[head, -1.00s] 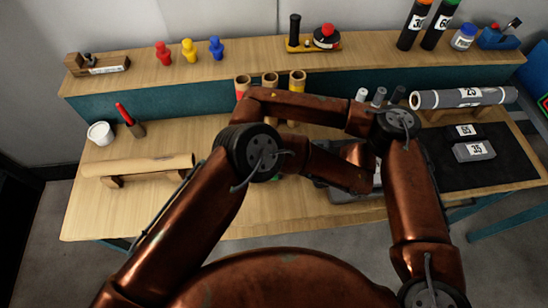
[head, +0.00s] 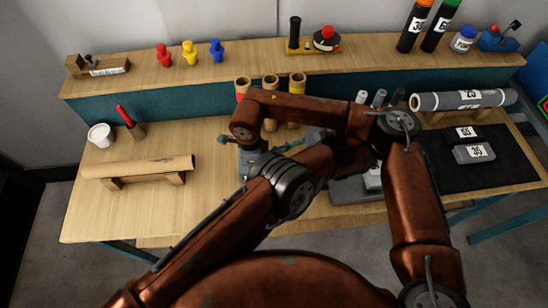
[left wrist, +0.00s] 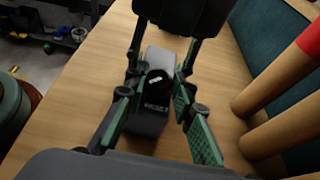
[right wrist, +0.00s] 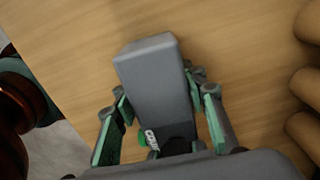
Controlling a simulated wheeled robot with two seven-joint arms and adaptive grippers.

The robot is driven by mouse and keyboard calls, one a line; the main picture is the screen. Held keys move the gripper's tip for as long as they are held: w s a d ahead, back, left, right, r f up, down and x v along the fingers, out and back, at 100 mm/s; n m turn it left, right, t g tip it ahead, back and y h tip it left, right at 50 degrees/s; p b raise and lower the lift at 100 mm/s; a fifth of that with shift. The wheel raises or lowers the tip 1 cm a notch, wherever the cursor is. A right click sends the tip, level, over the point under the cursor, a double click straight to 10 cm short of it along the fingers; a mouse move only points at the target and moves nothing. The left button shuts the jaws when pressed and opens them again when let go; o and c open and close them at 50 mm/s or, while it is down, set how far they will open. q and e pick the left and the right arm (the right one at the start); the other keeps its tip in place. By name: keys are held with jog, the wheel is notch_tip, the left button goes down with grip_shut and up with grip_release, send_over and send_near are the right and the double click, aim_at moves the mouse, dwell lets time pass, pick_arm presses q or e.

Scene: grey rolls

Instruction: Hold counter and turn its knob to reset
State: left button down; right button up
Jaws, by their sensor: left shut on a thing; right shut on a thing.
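The counter is a small grey box. In the left wrist view the counter (left wrist: 160,62) shows a dark part with small white lettering, between the green-padded fingers of my left gripper (left wrist: 154,98). In the right wrist view its plain grey body (right wrist: 154,75) lies between the pads of my right gripper (right wrist: 162,102), with a bit of green and a white label near the palm. Both grippers are shut on the counter. I cannot tell where the knob is. In the head view my arms hide most of it.
Wooden tubes (head: 270,83) stand close behind my grippers. A wooden roll (head: 138,167) lies on a stand at the left, near a white cup (head: 100,135). A dark mat (head: 500,178) holds grey blocks at the right. The bench between roll and arms is clear.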

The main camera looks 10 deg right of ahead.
pick_arm(q)
jog(key=c, duration=1.6)
grip_release()
